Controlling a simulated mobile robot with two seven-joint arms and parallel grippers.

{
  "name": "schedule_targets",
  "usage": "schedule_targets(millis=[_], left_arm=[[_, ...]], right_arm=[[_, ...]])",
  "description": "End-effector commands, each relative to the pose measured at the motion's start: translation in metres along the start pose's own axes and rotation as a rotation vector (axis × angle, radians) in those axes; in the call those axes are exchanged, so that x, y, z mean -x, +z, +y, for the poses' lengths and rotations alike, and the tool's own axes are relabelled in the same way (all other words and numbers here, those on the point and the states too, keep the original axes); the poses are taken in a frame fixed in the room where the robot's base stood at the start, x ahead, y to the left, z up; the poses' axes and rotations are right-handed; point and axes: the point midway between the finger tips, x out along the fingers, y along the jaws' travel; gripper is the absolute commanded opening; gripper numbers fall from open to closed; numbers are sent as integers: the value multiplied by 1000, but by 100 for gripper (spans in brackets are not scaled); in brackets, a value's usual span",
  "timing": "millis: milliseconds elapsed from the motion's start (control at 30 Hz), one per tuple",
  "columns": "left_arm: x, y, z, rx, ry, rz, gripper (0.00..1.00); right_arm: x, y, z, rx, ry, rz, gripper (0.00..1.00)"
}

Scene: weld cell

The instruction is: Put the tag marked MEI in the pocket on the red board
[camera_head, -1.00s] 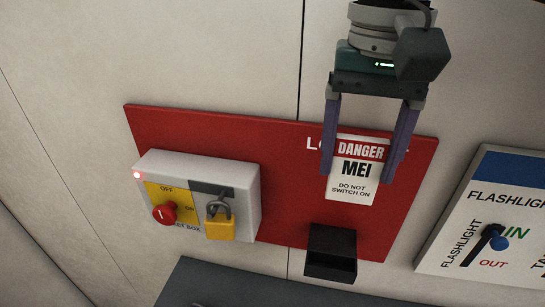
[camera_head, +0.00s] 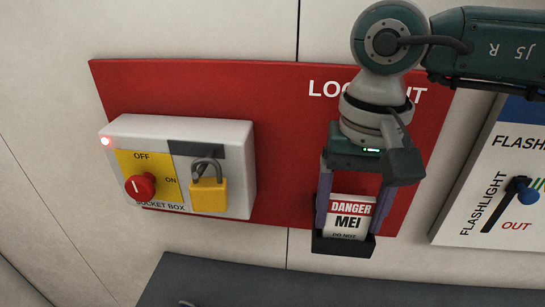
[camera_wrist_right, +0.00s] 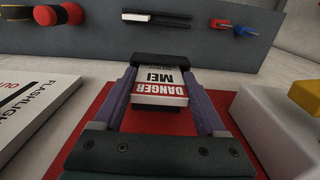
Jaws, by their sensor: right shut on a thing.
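The tag marked MEI (camera_head: 349,219) is white with a red DANGER band. Its lower end is down inside the black pocket (camera_head: 343,245) on the red board (camera_head: 280,110), and its lowest text line is partly hidden. My right gripper (camera_head: 347,230) is shut on the tag, with a finger at each side edge close to the pocket. In the right wrist view the tag (camera_wrist_right: 161,88) sits between the fingers, with the pocket (camera_wrist_right: 160,60) at its far end. My left gripper is not in view.
A grey switch box (camera_head: 227,160) with a red knob (camera_head: 140,187) and a yellow padlock (camera_head: 209,192) is left of the pocket. A flashlight panel (camera_head: 490,215) stands close on the right. A dark grey surface (camera_head: 240,285) lies below.

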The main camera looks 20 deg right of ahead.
Motion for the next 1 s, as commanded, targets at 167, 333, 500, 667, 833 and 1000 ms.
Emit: schedule_targets(millis=[167, 333, 500, 667, 833, 1000], left_arm=[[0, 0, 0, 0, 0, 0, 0], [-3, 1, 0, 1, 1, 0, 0], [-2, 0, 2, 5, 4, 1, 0], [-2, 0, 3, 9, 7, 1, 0], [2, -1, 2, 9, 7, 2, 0], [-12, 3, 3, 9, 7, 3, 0]], right_arm=[[1, 0, 0, 0, -1, 1, 21], [-1, 0, 0, -1, 0, 1, 77], [-1, 0, 0, -1, 0, 0, 97], [-1, 0, 0, -1, 0, 0, 100], [3, 0, 0, -1, 0, 0, 100], [20, -2, -1, 1, -5, 8, 100]])
